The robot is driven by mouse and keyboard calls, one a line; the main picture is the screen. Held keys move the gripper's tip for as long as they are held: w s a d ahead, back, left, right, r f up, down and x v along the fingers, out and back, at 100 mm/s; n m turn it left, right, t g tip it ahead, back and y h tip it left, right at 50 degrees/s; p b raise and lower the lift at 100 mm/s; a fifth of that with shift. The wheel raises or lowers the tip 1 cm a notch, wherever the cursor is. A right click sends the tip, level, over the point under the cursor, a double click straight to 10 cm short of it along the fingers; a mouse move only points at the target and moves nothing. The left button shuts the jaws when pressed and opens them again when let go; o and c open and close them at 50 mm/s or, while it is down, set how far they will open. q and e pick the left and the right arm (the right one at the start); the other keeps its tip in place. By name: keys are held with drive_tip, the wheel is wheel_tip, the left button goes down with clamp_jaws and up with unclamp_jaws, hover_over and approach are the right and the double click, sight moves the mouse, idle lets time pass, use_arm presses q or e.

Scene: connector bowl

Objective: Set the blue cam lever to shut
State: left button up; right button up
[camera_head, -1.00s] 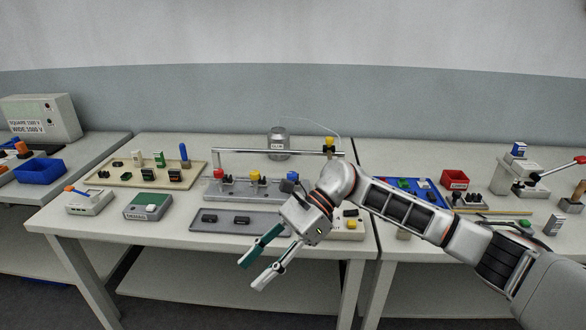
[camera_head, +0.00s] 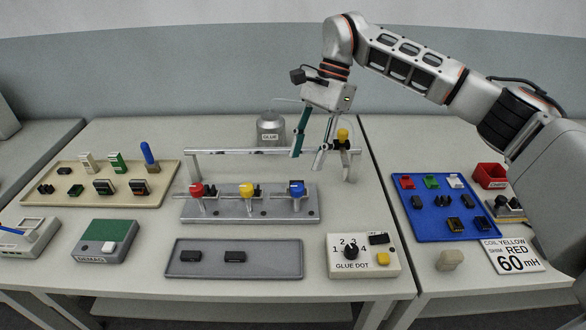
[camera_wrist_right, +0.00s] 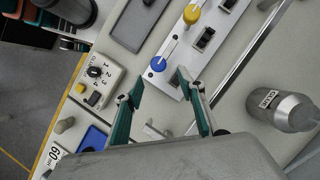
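The blue cam lever (camera_head: 297,188) stands at the right end of a grey fixture plate (camera_head: 222,208), beside a yellow lever (camera_head: 246,190) and a red lever (camera_head: 197,190). In the right wrist view the blue knob (camera_wrist_right: 158,64) lies just ahead of the space between my fingers. My right gripper (camera_head: 308,160) is open and empty, pointing down above and behind the blue lever near the metal rail. It also shows in the wrist view (camera_wrist_right: 154,85) with its fingers spread. I see no contact with the lever. My left gripper is not in view.
A metal rail (camera_head: 235,152) runs behind the fixture, with a glue jar (camera_head: 270,130) beyond it. A glue dot box (camera_head: 362,256) with a dial sits in front right. A grey tray (camera_head: 210,270) lies in front; a blue tray (camera_head: 425,226) is at right.

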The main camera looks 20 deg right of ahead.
sight(298, 185)
drive_tip(key=x, duration=0.7)
drive_tip(key=shift+s+a+f, duration=0.15)
drive_tip(key=shift+s+f, duration=0.1)
drive_tip(key=c, duration=1.1)
